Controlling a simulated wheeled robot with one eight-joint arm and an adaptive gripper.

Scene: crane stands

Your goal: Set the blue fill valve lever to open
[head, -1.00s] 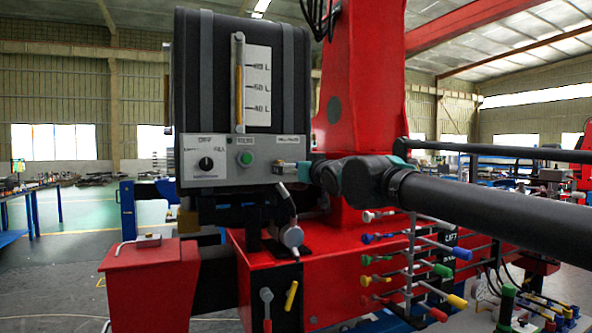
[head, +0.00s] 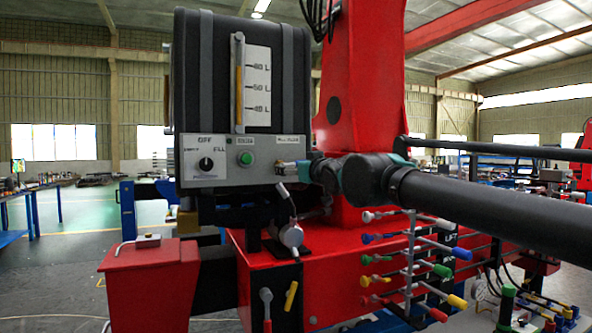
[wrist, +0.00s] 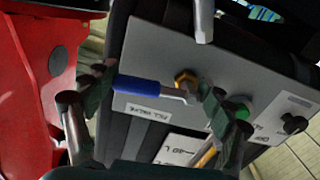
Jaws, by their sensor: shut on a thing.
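The blue fill valve lever (wrist: 140,86) shows in the wrist view as a blue handle on a short metal stem beside a brass-coloured fitting (wrist: 185,78). It lies over the grey panel above the "FILL VALVE" label (wrist: 150,113). My gripper (wrist: 153,90) has one dark finger at each end of the handle and is shut on the lever. In the head view my gripper (head: 298,168) is at the right end of the control panel (head: 225,180). The lever cannot be made out clearly there.
The panel carries a black selector knob (head: 206,164) and a green button (head: 246,158), below a black tank (head: 205,75) with a level gauge. A grey handle (head: 285,192) hangs below my gripper. Several coloured levers (head: 420,255) stand lower right, near the red column (head: 365,70).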

